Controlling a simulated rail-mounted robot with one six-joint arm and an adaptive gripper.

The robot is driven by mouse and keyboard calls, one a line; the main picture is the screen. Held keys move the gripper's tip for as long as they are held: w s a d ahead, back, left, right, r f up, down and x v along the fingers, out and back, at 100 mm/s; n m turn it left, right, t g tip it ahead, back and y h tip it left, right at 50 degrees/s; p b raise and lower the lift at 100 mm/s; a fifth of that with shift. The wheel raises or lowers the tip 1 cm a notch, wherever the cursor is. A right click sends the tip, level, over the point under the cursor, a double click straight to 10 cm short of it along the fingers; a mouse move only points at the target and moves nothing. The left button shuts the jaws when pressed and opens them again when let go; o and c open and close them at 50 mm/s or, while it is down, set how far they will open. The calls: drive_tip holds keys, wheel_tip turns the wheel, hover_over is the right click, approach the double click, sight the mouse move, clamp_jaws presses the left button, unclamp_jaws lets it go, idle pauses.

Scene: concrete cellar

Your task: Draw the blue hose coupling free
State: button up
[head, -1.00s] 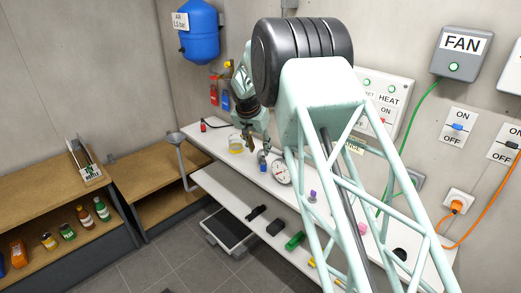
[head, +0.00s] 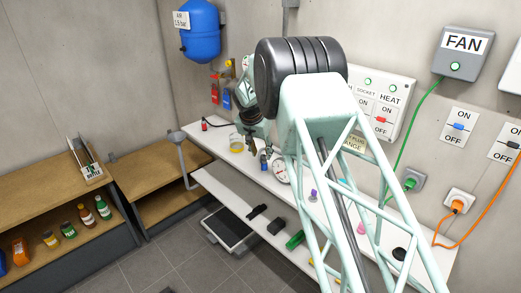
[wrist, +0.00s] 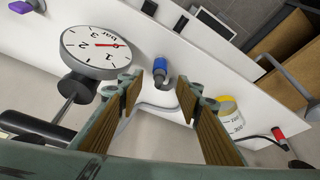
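The blue hose coupling (wrist: 159,66) shows in the wrist view with a grey lower part, at the white bench beside a round pressure gauge (wrist: 96,50). It also shows small in the head view (head: 264,160), left of the gauge (head: 281,169). My gripper (wrist: 162,91) is open and empty. Its two brown-padded fingers point towards the coupling, which shows in the gap between the tips and slightly beyond them; I see no contact. A thin grey hose (wrist: 176,108) curves near the coupling. In the head view my gripper is small and partly hidden.
A beaker with yellow liquid (wrist: 229,112) stands close to the right finger, with a red-ended black cable (wrist: 278,135) beyond it. A dark pipe (wrist: 72,100) runs by the gauge near the left finger. A purple item (wrist: 22,6) lies farther along the bench.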

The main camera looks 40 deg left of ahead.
sight(264, 156)
drive_tip(key=shift+x, duration=4.75)
drive_tip(key=shift+w, duration=0.1)
drive_tip(key=shift+c, duration=0.3)
drive_tip(key=c, duration=1)
drive_tip(key=shift+o, duration=0.2)
drive_tip(key=shift+r+p, duration=0.4)
drive_tip(key=shift+r, duration=1.15)
drive_tip(key=shift+r, duration=1.85)
